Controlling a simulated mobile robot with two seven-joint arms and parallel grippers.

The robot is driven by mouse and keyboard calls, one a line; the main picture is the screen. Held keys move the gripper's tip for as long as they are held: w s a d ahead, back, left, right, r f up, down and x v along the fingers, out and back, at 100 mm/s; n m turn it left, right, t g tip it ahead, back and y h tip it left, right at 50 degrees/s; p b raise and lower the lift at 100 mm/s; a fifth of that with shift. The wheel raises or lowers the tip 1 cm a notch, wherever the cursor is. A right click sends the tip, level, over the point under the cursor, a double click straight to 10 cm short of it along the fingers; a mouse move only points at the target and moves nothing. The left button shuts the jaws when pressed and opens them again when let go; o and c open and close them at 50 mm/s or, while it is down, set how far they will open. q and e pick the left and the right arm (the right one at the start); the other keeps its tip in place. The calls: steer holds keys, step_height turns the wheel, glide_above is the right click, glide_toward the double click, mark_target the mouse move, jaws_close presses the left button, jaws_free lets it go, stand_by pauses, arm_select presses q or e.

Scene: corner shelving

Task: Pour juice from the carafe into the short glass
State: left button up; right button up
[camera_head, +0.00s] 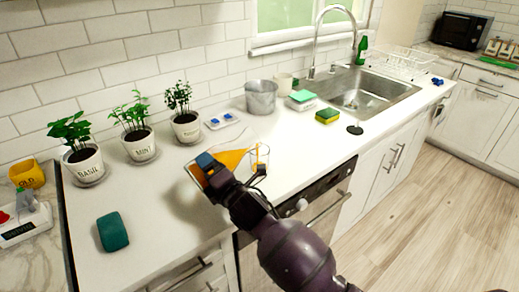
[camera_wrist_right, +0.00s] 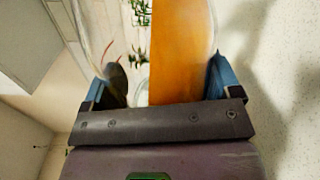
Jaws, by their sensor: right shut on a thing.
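The carafe (camera_head: 232,158) of orange juice is tilted over the counter, with its narrower end toward the right. My right gripper (camera_head: 207,172) is shut on it. In the right wrist view the carafe (camera_wrist_right: 180,50) stands between my two blue fingertips (camera_wrist_right: 158,88), its orange juice filling one side. A clear glass (camera_head: 262,156) is just right of the carafe's end, partly hidden behind my wrist. Some orange shows at the glass, but I cannot tell whether it is inside it. My left gripper is out of view.
Potted herbs (camera_head: 139,142) line the wall at left. A metal bucket (camera_head: 261,97), a sponge (camera_head: 327,117) and the sink (camera_head: 372,92) are behind and right. A teal object (camera_head: 112,231) lies at front left. Counter around it is clear.

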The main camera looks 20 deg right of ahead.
steer(key=shift+r, duration=0.3)
stand_by(0.5)
steer(key=shift+r+p, duration=0.2)
steer(key=shift+p, duration=0.15)
stand_by(0.8)
steer(key=shift+d, duration=0.1)
stand_by(0.3)
